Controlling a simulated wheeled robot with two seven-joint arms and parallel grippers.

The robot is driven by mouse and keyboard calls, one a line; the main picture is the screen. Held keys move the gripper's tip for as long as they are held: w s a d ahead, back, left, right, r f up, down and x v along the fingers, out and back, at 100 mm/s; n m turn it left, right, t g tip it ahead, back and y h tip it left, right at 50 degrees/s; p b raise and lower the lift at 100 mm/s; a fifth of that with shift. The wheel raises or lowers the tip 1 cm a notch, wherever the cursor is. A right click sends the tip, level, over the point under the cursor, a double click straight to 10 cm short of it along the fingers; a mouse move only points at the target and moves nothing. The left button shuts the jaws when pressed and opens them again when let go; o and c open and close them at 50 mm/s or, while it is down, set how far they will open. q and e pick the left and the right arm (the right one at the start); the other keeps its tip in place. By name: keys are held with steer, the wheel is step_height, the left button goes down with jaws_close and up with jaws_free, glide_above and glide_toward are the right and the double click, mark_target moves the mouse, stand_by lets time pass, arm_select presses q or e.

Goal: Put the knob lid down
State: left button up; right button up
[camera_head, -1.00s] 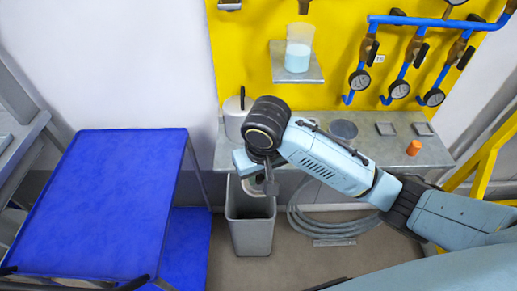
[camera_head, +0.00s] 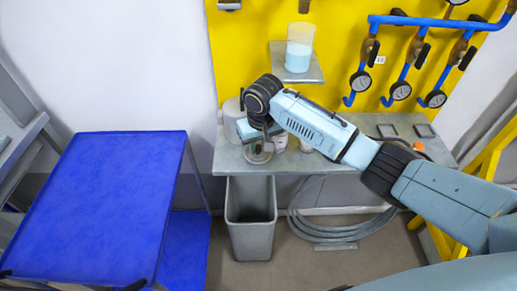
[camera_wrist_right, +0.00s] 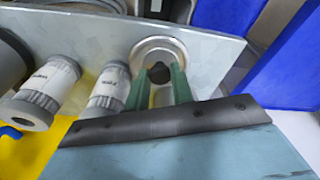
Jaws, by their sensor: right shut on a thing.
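The knob lid is a round silver disc (camera_wrist_right: 172,47) with a black knob (camera_wrist_right: 159,73) in the right wrist view. My right gripper (camera_wrist_right: 158,84) is shut on the knob between its green fingers. In the head view the lid (camera_head: 257,157) shows under my right gripper (camera_head: 263,147), at the front edge of the grey bench (camera_head: 229,161). I cannot tell whether the lid touches the bench top. My left gripper is not in view.
Two white labelled canisters (camera_wrist_right: 60,83) (camera_wrist_right: 108,92) stand close beside the lid. A pale pot (camera_head: 233,124) is partly hidden behind my right gripper. A grey bin (camera_head: 251,235) stands below the bench. A blue table (camera_head: 95,205) is at left.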

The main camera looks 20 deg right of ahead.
mark_target(260, 150)
steer(key=shift+f, duration=0.85)
steer(key=shift+w+f, duration=0.2)
steer(key=shift+f, duration=0.1)
steer(key=o, duration=1)
steer(key=shift+f, duration=0.1)
steer(key=shift+c, duration=0.2)
steer(key=r, duration=0.5)
steer(key=s+r+p, duration=0.1)
steer(key=r, duration=0.1)
steer(key=shift+s+d+r, duration=0.1)
steer(key=shift+r, duration=0.3)
